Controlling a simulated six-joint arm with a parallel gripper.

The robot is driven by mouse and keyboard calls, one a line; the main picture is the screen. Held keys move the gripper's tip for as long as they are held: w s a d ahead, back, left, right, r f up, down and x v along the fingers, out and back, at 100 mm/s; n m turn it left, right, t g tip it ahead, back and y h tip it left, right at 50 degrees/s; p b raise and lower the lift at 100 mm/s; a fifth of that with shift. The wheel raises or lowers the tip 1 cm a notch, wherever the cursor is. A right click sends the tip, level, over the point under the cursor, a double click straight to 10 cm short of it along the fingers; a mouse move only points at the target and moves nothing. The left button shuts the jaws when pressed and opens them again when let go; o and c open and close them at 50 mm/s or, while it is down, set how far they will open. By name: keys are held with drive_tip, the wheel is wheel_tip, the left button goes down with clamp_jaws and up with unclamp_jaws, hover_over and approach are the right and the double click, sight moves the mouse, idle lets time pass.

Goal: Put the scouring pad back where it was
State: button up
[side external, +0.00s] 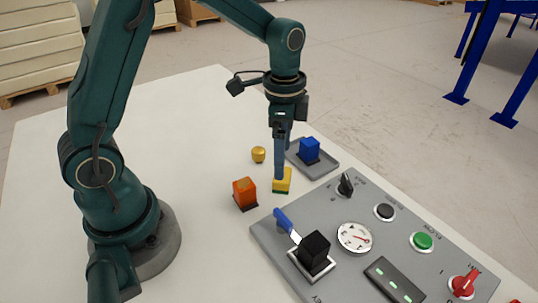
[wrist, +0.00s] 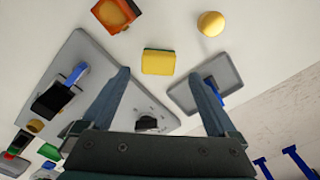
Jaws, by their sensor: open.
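The scouring pad is a small yellow block with a green layer. It sits on the white table in the side view (side external: 283,185) and shows in the wrist view (wrist: 158,62), with its green edge at the top. My gripper (side external: 279,175) points straight down at the pad; one finger covers part of it in the side view. In the wrist view my gripper (wrist: 159,74) is open, a finger to each side of the pad and nothing held. I cannot tell how far the fingertips are above the table.
An orange block (side external: 244,191) stands left of the pad, and a yellow ball (side external: 258,154) lies behind it. A grey control panel (side external: 330,205) with knobs and a lever is close on the right.

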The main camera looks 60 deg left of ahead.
drive_tip(key=s+r+n+t, duration=0.2)
drive_tip(key=s+r+n, duration=0.3)
drive_tip(key=r, duration=0.5)
drive_tip(key=s+d+n+t, duration=0.1)
drive_tip(key=s+n+t, duration=0.2)
drive_tip(key=s, duration=0.5)
drive_tip(key=shift+s+d+f+n, duration=0.25)
drive_tip(key=shift+s+d+n, duration=0.05)
drive_tip(key=shift+n, duration=0.2)
idle(0.5)
